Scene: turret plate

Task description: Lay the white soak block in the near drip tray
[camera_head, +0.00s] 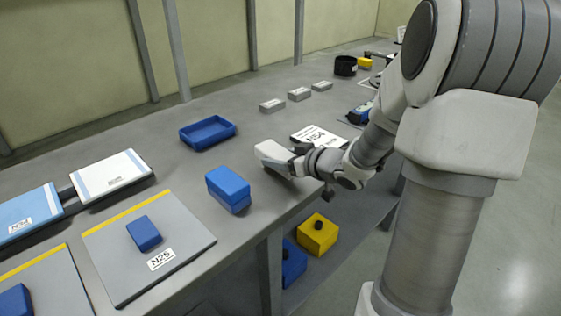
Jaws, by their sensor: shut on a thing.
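I cannot tell whether the block touches the bench. An empty blue open tray (207,140) with low walls lies farther back, left of the block. It is the only open tray I can make out, and I cannot tell whether it is the near drip tray.
A blue box (228,189) stands at the bench's front edge, left of my gripper. A grey plate marked N25 (185,235) holds a blue block (143,233). Bench between tray and gripper looks clear.

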